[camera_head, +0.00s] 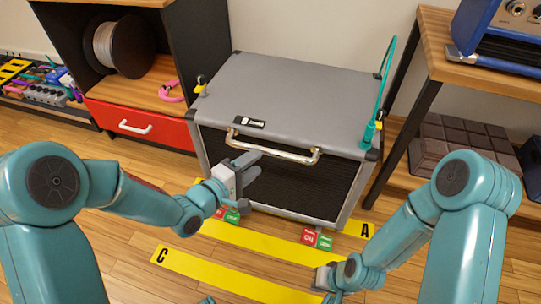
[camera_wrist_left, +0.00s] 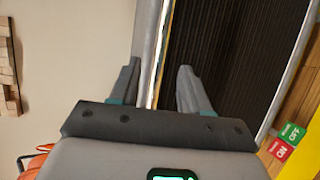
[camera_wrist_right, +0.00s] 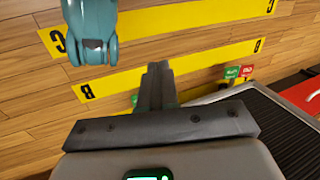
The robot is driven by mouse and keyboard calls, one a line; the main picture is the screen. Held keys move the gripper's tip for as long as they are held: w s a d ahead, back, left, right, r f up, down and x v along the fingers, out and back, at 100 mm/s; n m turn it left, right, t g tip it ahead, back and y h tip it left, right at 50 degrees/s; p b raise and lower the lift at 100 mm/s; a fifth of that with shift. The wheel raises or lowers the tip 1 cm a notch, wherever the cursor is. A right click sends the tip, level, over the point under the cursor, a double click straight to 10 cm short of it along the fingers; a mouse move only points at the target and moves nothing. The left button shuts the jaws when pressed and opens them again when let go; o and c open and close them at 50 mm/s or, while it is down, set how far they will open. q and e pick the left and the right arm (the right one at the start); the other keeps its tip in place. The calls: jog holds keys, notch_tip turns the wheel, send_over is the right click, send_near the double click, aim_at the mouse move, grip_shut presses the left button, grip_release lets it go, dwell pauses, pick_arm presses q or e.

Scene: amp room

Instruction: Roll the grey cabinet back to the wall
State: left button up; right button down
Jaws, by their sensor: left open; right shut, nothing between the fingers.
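The grey cabinet (camera_head: 290,85) stands between a red-drawered shelf and a wooden bench, with a dark ribbed front and a pale handle (camera_head: 272,148) across its upper front. My left gripper (camera_head: 257,168) is open just in front of the handle's left part. Red-and-green ON/OFF tabs (camera_head: 318,238) sit at the cabinet's lower front corners.
Yellow floor strips, one marked A (camera_head: 365,229) and one marked C (camera_head: 235,275), lie in front of the cabinet. The shelf with red drawer (camera_head: 140,125) is close on the left, the bench (camera_head: 440,65) close on the right. A teal cable (camera_head: 383,85) rises at the cabinet's right edge.

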aim_at(268, 154)
pick_arm(q)
jog(key=b+x, duration=0.1)
jog(key=x, duration=0.6)
jog(key=shift+w+d+b, duration=0.2)
jog(key=shift+b, duration=0.2)
pick_arm(e)
jog(key=shift+w+d+f+t, duration=0.15)
jog(key=shift+w+f+t, duration=0.15)
jog(key=shift+w+f, duration=0.75)
jog(key=shift+s+f, duration=0.1)
jog(key=shift+s, duration=0.05)
pick_arm(q)
grip_shut()
jog(key=shift+f, duration=0.1)
